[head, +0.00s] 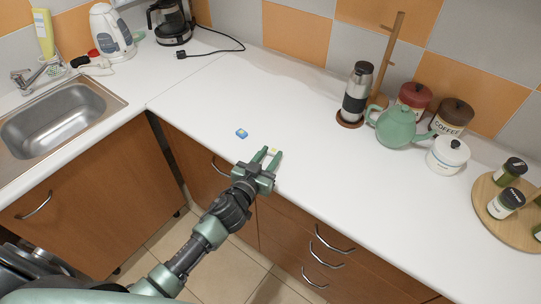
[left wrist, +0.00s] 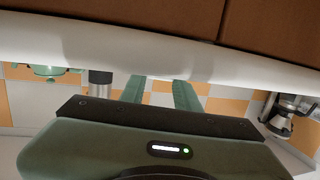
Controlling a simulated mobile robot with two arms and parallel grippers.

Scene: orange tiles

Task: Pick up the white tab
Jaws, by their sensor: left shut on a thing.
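The white tab (head: 272,150) is a tiny pale piece with a yellow spot, hard to make out against the white worktop. It shows between the fingertips of my left gripper (head: 268,154), near the front edge of the worktop in the head view. The left gripper is shut on it; whether the tab touches the worktop or is raised cannot be told. In the left wrist view the two green fingers (left wrist: 161,92) stand a little apart, and the tab cannot be made out there. My right gripper is not in view.
A small blue tab with yellow (head: 241,133) lies just left of my gripper on the white worktop (head: 215,100). A green teapot (head: 397,127), a white jar (head: 447,155) and a steel flask (head: 356,93) stand to the right. A sink (head: 57,122) is at the left.

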